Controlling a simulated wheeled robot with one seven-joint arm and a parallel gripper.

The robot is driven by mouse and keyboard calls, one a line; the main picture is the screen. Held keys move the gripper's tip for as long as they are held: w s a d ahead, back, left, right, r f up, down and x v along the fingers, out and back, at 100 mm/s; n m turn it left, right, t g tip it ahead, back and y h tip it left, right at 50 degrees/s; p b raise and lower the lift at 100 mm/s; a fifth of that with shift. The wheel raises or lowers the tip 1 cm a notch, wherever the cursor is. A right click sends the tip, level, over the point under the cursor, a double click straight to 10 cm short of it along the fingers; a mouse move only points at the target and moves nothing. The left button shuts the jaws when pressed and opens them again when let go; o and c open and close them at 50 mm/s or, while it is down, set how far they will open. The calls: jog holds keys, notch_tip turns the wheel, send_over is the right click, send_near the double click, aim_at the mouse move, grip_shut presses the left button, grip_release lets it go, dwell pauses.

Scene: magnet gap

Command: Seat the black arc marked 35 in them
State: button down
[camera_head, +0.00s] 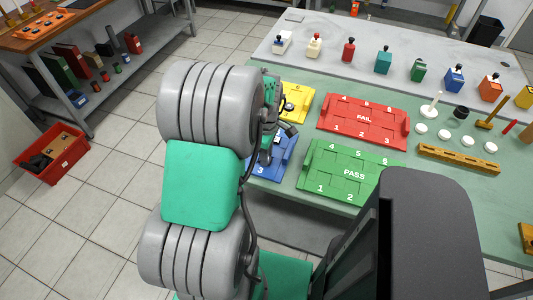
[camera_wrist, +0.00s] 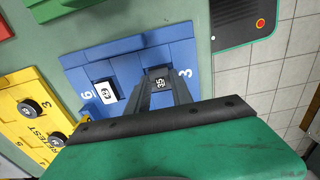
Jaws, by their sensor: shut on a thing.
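A small black piece marked 35 (camera_wrist: 157,77) is between the fingertips of my gripper (camera_wrist: 160,88) in the wrist view. The fingers are shut on it. It is over or in the blue tray (camera_wrist: 130,58), near the slot numbered 3; I cannot tell whether it touches the tray. Its arc shape is mostly hidden by the fingers. A piece with a white label (camera_wrist: 107,91) sits in the blue tray near the number 6. In the head view my arm hides much of the blue tray (camera_head: 282,158) and the held piece.
A yellow tray (camera_wrist: 28,130) holding round dark pieces lies beside the blue one. The red FAIL tray (camera_head: 365,122) and green PASS tray (camera_head: 350,172) are to the right. Further right are white discs (camera_head: 421,128) and a slotted yellow bar (camera_head: 459,158). Several coloured blocks stand behind.

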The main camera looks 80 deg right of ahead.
jog(key=shift+f, duration=0.2)
dwell(0.4)
jog(key=c, duration=1.1)
grip_release()
jog(key=c, duration=0.5)
jog(key=shift+o, duration=0.2)
jog(key=shift+r, duration=0.1)
notch_tip(320, 180, up, 4)
jog(key=p, duration=0.3)
jog(key=shift+r, duration=0.2)
